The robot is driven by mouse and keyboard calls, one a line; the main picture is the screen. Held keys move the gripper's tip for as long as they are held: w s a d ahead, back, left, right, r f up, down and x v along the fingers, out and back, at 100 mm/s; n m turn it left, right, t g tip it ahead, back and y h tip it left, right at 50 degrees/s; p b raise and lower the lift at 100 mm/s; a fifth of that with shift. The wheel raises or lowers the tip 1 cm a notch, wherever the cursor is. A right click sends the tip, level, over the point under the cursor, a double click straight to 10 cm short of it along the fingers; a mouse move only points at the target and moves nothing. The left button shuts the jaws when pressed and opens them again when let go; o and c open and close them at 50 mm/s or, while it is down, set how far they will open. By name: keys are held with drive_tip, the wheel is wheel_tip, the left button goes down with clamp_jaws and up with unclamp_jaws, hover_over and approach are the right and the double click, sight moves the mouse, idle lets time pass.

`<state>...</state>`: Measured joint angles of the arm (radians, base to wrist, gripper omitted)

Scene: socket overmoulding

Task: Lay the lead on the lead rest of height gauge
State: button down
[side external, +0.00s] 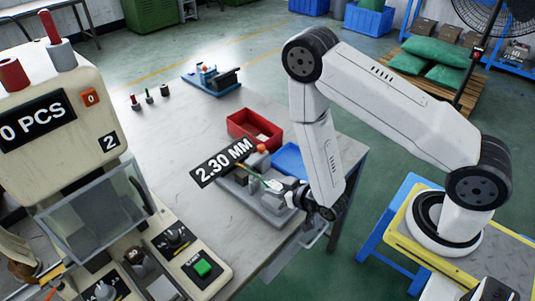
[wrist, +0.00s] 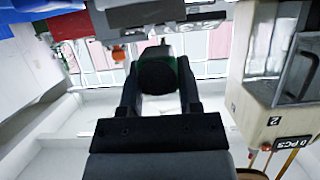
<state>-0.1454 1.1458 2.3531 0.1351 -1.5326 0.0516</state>
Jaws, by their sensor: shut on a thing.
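The height gauge (side external: 268,207) stands on the table, a grey base with an orange knob (side external: 262,149) and a black display (side external: 224,163) reading 2.30 MM. My gripper (side external: 274,186) is low over the gauge, at its right-hand side. In the wrist view my gripper (wrist: 158,78) is shut on a dark, round-ended piece with a green edge (wrist: 157,72), which I take to be the lead. A thin green length of the lead (side external: 251,172) points up-left from the jaws over the gauge. The lead rest is hidden, and I cannot tell whether the lead touches it.
A red bin (side external: 243,124) and a blue bin (side external: 288,158) stand just behind the gauge. The moulding machine (side external: 60,110) fills the left, with its control panel (side external: 184,250) in front. A blue-based fixture (side external: 213,85) stands at the far end.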

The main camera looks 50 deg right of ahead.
drive_tip(key=shift+f, duration=1.4)
drive_tip(key=shift+f, duration=0.15)
drive_tip(key=shift+c, duration=1.4)
unclamp_jaws()
drive_tip(key=shift+s+r, duration=0.2)
drive_tip(key=shift+r, duration=0.05)
drive_tip(key=v, duration=0.7)
drive_tip(key=shift+r, duration=0.1)
